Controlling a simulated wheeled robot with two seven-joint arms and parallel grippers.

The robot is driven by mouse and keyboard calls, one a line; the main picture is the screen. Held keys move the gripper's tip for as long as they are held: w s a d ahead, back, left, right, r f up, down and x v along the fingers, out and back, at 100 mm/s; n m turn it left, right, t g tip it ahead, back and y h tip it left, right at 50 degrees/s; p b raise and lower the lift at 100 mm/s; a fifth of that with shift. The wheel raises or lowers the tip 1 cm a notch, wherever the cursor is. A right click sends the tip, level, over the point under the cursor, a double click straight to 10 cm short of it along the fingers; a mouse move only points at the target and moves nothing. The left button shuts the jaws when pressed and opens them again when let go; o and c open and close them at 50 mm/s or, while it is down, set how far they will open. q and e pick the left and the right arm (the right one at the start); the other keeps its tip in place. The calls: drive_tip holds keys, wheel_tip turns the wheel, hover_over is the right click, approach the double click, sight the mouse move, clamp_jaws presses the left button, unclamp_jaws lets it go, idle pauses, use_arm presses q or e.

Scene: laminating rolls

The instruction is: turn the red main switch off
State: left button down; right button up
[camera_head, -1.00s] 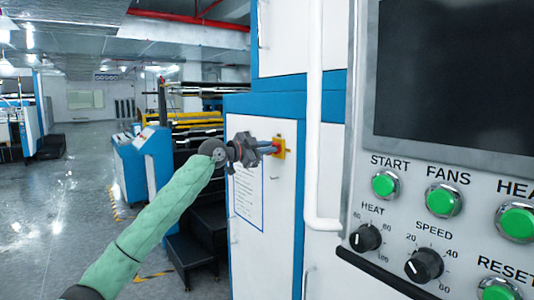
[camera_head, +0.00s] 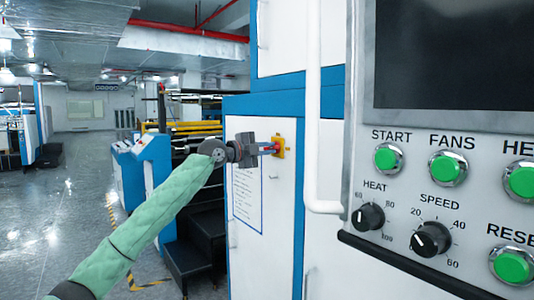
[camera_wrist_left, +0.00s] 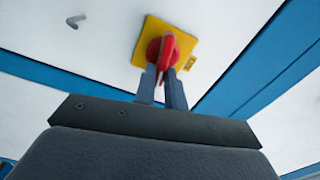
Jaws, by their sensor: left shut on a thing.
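The red main switch (camera_wrist_left: 169,50) sits on a yellow plate (camera_wrist_left: 190,32) on the white cabinet door. In the left wrist view its red handle stands between the two fingers of my left gripper (camera_wrist_left: 161,84), which is shut on it. The handle is tilted a little in that view. In the head view my left arm comes in from the lower left, and my left gripper (camera_head: 267,149) reaches the yellow plate (camera_head: 279,147). The gripper mostly hides the handle there. My right gripper is not in view.
A control panel (camera_head: 400,150) with green buttons, black knobs and a dark screen stands close at the right. A white pipe (camera_head: 314,120) runs down beside it. A paper notice (camera_head: 247,200) is on the door below my gripper. Open floor lies at the left.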

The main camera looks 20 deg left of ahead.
use_arm(q)
drive_tip(key=shift+f+m+b, duration=0.25)
drive_tip(key=shift+m+b, duration=0.1)
drive_tip(key=shift+m, duration=0.75)
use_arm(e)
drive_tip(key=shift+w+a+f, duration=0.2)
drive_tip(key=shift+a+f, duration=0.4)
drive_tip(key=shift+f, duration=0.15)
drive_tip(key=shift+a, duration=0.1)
use_arm(q)
drive_tip(key=c, duration=1.5)
unclamp_jaws()
drive_tip(key=shift+o, duration=0.2)
drive_tip(key=shift+s, duration=0.1)
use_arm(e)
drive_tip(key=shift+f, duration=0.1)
